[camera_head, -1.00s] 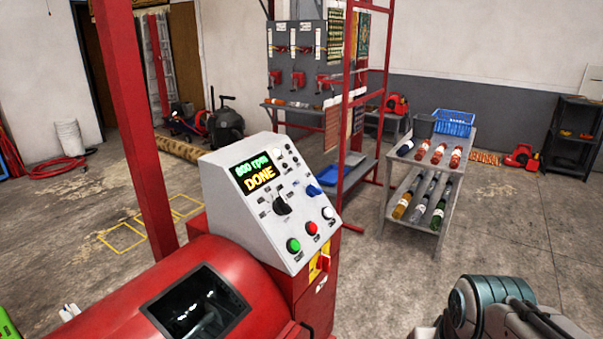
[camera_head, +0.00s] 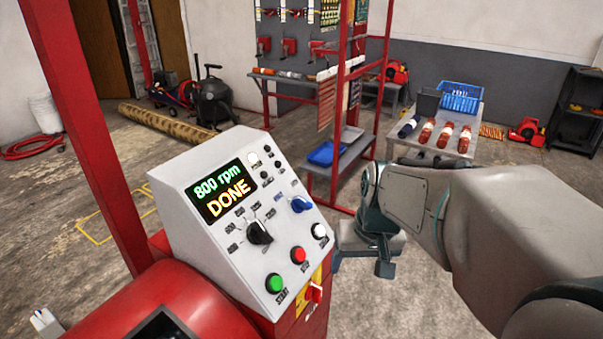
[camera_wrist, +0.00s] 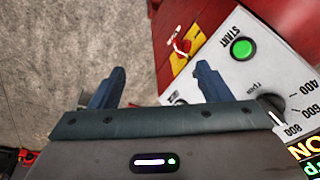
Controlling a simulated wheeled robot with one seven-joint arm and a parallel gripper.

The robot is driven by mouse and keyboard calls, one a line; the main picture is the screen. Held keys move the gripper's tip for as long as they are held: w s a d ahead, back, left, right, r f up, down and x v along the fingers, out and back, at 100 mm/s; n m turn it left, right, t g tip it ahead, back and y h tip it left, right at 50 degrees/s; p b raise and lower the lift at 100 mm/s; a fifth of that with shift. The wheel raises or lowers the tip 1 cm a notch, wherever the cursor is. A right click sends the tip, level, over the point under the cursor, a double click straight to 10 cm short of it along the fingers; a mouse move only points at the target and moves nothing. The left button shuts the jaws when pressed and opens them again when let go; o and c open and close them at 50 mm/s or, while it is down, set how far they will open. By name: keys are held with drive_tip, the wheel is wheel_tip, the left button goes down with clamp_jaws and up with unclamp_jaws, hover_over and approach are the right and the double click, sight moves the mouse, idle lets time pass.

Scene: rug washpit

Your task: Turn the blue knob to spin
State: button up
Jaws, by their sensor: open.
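The blue knob (camera_head: 300,204) is on the right side of the sloped grey control panel (camera_head: 185,200), right of the black selector knob (camera_head: 260,232) and above the white button (camera_head: 320,232). The panel's screen (camera_head: 222,191) reads "800 rpm" and "DONE". My gripper (camera_head: 362,262) is open and apart from the knob, just right of the panel. In the wrist view its two blue-grey fingers (camera_wrist: 162,88) are spread with nothing between them, one over the panel's edge. I cannot make out the blue knob in that view.
A green START button (camera_head: 274,283) and a red button (camera_head: 299,255) sit low on the panel. A red switch (camera_head: 314,293) on a yellow plate sticks out below. A red post (camera_head: 95,130) stands left.

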drive_tip(key=w+a+r+y+p, duration=0.15)
drive_tip(key=w+y, duration=0.25)
drive_tip(key=w, duration=0.8)
drive_tip(key=t+y+p, duration=0.1)
drive_tip(key=t+y, duration=0.1)
drive_tip(key=y, duration=0.2)
approach(306, 203)
drive_tip(key=p+x, duration=0.2)
drive_tip(key=x, duration=0.8)
drive_tip(key=shift+w+a+p, duration=0.1)
drive_tip(key=shift+p, duration=0.3)
drive_tip(key=c, duration=1)
